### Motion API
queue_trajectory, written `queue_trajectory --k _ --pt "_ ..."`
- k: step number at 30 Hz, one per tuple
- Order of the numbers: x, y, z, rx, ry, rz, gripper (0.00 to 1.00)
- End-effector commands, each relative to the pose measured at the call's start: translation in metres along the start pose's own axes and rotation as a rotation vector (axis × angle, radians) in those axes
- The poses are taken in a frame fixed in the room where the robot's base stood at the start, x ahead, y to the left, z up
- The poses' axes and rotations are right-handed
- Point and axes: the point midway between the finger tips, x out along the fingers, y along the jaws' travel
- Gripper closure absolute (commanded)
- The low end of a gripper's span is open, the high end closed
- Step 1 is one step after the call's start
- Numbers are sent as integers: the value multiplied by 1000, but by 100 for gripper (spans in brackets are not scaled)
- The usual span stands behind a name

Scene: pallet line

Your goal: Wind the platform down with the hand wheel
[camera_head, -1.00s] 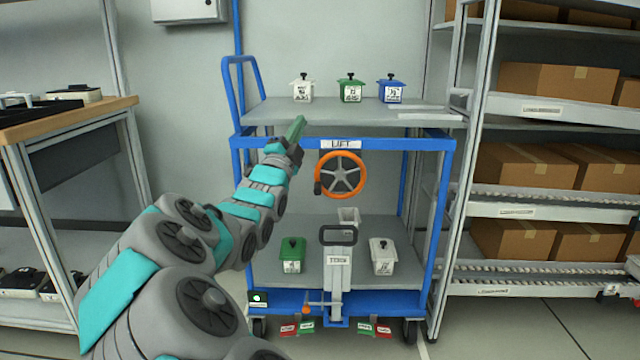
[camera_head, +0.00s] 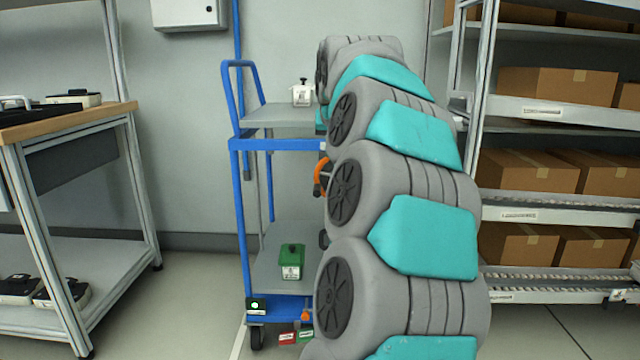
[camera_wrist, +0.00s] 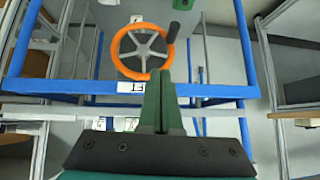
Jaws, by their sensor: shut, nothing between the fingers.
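The orange hand wheel (camera_wrist: 121,66) shows in the wrist view on the cart's front, with grey spokes and a dark handle knob (camera_wrist: 183,6) at its upper right. In the head view only the left edge of the wheel (camera_head: 318,178) shows beside my arm. My gripper (camera_wrist: 160,74) is shut and empty. Its green fingertips overlap the wheel's near rim in the wrist view; I cannot tell whether they touch. My arm hides the gripper in the head view.
A wooden-topped bench (camera_head: 80,116) stands at left. Shelving with cardboard boxes (camera_head: 556,85) stands at right. The floor between bench and cart is clear.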

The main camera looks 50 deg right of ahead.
Motion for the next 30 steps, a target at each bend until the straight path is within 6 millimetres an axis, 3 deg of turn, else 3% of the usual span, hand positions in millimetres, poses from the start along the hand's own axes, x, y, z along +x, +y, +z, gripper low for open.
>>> queue_trajectory --k 3,11,27,30 --pt "-5 -4 -6 125 11 -71 100" --pt "10 -7 -6 146 7 -82 100" --pt "97 -14 -6 141 6 -79 100" --pt "105 -16 4 141 6 -80 100"
